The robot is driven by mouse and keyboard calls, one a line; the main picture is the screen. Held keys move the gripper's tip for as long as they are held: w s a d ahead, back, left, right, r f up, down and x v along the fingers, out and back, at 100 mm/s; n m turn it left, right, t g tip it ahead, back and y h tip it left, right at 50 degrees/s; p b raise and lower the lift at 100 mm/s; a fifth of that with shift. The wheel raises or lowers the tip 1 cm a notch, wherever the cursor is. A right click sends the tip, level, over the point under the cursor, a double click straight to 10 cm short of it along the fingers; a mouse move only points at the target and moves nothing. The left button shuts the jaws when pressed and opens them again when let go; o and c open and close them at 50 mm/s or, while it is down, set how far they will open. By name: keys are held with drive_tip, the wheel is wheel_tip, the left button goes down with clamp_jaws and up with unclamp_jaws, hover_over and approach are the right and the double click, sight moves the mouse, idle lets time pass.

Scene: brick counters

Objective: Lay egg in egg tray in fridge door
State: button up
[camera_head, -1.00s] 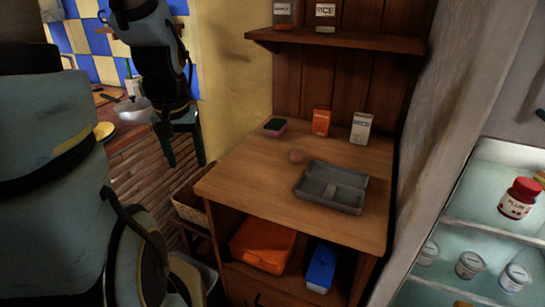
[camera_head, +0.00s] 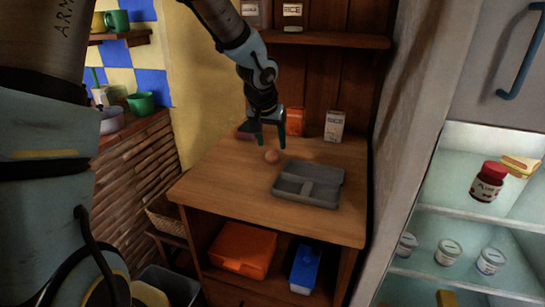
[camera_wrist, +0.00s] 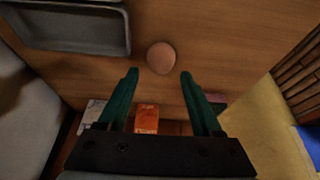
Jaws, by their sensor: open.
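A brown egg (camera_head: 272,155) lies on the wooden counter, just left of a grey divided tray (camera_head: 318,203). My gripper (camera_head: 270,148) is open and empty above the counter, close to the egg. In the wrist view the egg (camera_wrist: 161,58) sits just beyond and between the two green fingertips (camera_wrist: 159,75), apart from both. The fridge (camera_head: 440,212) stands at the right with its lit shelves showing. I cannot make out an egg tray in a fridge door in these views.
An orange box (camera_head: 295,121) and a white carton (camera_head: 334,126) stand at the back of the counter. A shelf (camera_head: 325,39) is above. A red-lidded jar (camera_head: 488,182) and several small pots are in the fridge. A wall (camera_head: 420,110) separates counter and fridge.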

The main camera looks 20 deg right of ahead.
sight(273, 150)
drive_tip(key=x, duration=0.4)
drive_tip(key=shift+f, duration=0.4)
drive_tip(key=c, duration=0.7)
